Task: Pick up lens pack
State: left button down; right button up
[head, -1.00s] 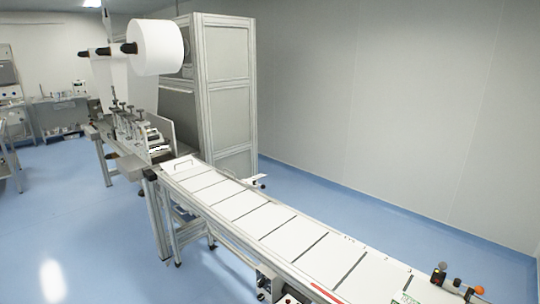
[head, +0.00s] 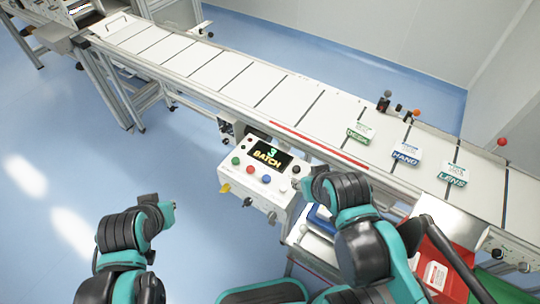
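The lens pack (head: 453,175) is a small white pack with a green label reading LENS. It lies flat on the white conveyor belt (head: 335,118) at the right, between two dark cross bars. My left gripper (head: 171,207) is at the left, over the floor and well away from the pack; its fingers cannot be made out. My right gripper (head: 299,184) is near the control box, left of the pack and apart from it. Its fingers are also too small to tell.
A blue-labelled HAND pack (head: 406,155) and a green-labelled pack (head: 361,133) lie further left on the belt. Small posts line the far edge.

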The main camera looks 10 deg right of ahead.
aim_at(450, 172)
jog(key=k+l+z, duration=0.15)
jog(key=z, duration=0.25)
jog(key=k+l+z, duration=0.15)
jog(key=l+z, duration=0.2)
jog(key=k+l+z, duration=0.1)
jog(key=l+z, duration=0.5)
jog(key=z, duration=0.15)
jog(key=i+j+z, duration=0.1)
jog(key=i+z, duration=0.3)
jog(key=i, duration=0.15)
